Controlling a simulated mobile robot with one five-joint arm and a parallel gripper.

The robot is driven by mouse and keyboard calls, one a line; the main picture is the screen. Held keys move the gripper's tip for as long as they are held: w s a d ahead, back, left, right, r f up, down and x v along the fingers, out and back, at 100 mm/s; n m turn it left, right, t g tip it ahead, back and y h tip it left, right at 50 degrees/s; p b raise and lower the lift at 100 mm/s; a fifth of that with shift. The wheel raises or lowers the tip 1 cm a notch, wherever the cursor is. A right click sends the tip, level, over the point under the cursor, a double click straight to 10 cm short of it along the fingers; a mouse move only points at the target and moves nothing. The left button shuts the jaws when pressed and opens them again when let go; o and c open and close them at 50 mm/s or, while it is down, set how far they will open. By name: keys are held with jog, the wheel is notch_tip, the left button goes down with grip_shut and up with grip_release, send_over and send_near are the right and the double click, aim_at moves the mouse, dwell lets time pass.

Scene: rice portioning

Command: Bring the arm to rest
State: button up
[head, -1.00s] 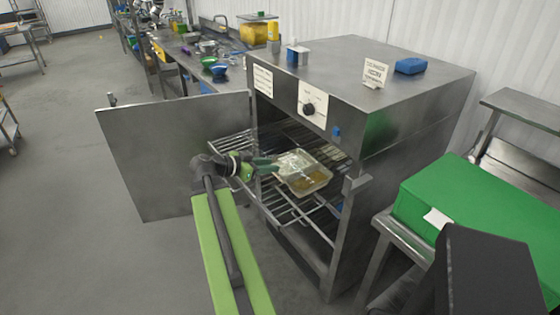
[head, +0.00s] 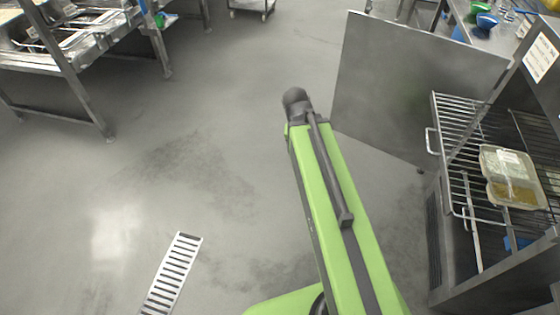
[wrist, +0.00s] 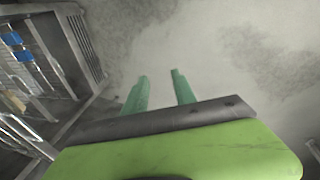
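My gripper (wrist: 160,88) shows in the wrist view as two green fingers, apart and with nothing between them. Bare floor lies beyond the fingertips. In the head view my green arm hides the gripper. The arm is over open floor, left of the steel cabinet and clear of its racks. A clear food container (head: 513,178) with pale and yellowish-brown contents sits on the cabinet's upper wire rack (head: 462,125).
The cabinet door (head: 405,90) stands open behind my arm. Lower wire rack rails (head: 470,215) stick out at the right. A steel table (head: 75,50) stands far left. A floor drain (head: 172,272) lies at lower left. The floor at left is clear.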

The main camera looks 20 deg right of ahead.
jog(key=a+r+n+y+p, duration=0.2)
jog(key=a+n, duration=0.3)
jog(key=a, duration=0.8)
jog(key=shift+y+p, duration=0.3)
jog(key=shift+p, duration=0.05)
